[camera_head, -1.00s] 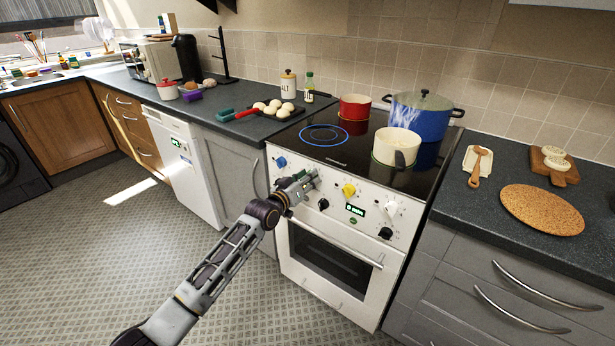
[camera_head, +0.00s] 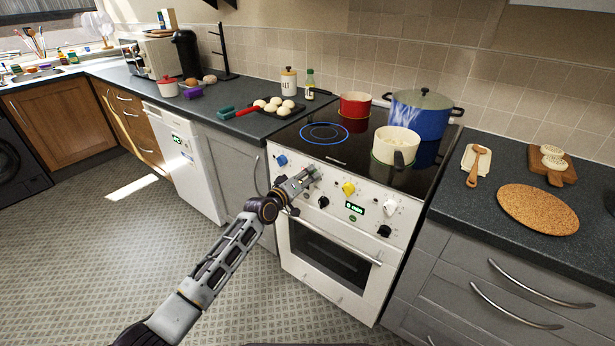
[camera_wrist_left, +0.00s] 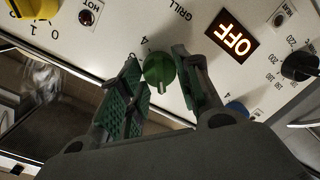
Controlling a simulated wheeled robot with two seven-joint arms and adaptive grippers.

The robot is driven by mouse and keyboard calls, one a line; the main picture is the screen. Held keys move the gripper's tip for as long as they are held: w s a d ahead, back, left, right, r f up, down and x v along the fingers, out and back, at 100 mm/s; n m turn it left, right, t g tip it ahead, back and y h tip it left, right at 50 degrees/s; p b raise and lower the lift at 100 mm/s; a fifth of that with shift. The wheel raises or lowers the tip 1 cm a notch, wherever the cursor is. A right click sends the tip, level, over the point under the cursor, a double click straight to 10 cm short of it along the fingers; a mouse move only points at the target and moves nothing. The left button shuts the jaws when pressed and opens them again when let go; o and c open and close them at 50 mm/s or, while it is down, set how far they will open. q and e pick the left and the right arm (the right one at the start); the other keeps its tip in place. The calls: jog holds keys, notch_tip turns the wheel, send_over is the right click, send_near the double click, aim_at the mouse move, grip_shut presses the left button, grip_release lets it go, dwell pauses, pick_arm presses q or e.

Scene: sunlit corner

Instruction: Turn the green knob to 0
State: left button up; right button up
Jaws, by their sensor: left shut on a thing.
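The green knob (camera_wrist_left: 157,70) shows in the left wrist view on the white stove panel. It has a pale pointer mark on its lower part in that picture. My left gripper (camera_head: 309,175) is at the front panel of the stove (camera_head: 330,222), and its green-padded fingers stand on both sides of the knob, shut on it. In the head view the knob is hidden by my gripper. Part of its printed scale is covered by the fingers, so I cannot tell its exact setting. My right gripper is not in view.
On the panel, the blue knob (camera_head: 282,160) is left of my gripper and the yellow knob (camera_head: 348,188) right of it. A display (camera_wrist_left: 232,36) reads OFF. A cream pot (camera_head: 397,143), red pot (camera_head: 355,104) and blue pot (camera_head: 421,115) stand on the hob.

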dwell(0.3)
pick_arm(q)
jog(key=o, duration=1)
jog(key=shift+o, duration=0.2)
jog(key=shift+s+a, duration=0.1)
jog(key=v, duration=1.1)
jog(key=shift+s+a, duration=0.2)
jog(key=shift+s, duration=0.05)
dwell(0.5)
